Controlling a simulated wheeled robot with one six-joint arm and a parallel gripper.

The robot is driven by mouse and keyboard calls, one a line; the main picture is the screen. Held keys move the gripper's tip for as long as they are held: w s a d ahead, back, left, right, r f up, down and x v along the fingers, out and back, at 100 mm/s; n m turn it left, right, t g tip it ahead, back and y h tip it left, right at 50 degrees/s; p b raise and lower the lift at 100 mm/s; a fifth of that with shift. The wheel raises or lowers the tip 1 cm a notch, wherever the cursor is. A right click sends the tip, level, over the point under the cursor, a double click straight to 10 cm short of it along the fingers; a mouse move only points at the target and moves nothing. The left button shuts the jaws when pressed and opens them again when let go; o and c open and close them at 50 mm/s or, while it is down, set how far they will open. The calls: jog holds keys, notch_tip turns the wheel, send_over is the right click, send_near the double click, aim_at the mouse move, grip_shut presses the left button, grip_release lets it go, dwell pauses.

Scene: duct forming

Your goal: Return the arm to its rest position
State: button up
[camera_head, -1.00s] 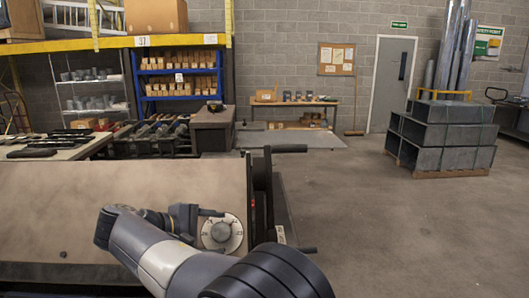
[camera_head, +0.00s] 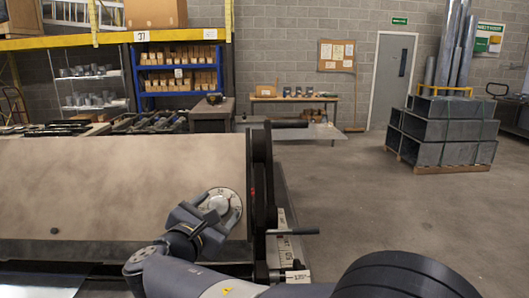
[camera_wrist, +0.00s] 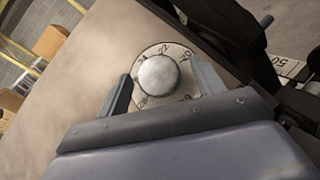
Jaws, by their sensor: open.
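My gripper (camera_head: 204,214) is open at the front of the machine's tan panel (camera_head: 110,185), just in front of the dial (camera_head: 226,198). In the wrist view, the two fingers of my gripper (camera_wrist: 162,70) stand to the left and right of the round silver knob (camera_wrist: 158,75) with gaps beside it. Nothing is held. Some numbers show on the dial plate around the knob. The plate's lower part is hidden by my gripper. How far the fingertips are from the plate cannot be told.
A black handle lever (camera_head: 292,231) and a numbered scale (camera_head: 288,250) are at the machine's right end, close to my arm. Open concrete floor (camera_head: 370,210) lies to the right. A pallet of grey ducts (camera_head: 440,135) stands further back, and a low table (camera_head: 295,98) by the wall.

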jog(key=n+y, duration=0.2)
jog(key=n, duration=0.1)
jog(key=n+t+y+p, duration=0.1)
jog(key=n+y, duration=0.1)
jog(key=n, duration=0.1)
jog(key=n+y+p, duration=0.1)
jog(key=n+y, duration=0.1)
jog(key=n, duration=0.1)
jog(key=shift+d+t+y, duration=0.3)
jog(key=shift+d, duration=0.05)
jog(key=shift+s, duration=0.4)
jog(key=shift+s+b, duration=0.35)
jog(key=shift+s, duration=0.45)
jog(key=shift+d, duration=0.15)
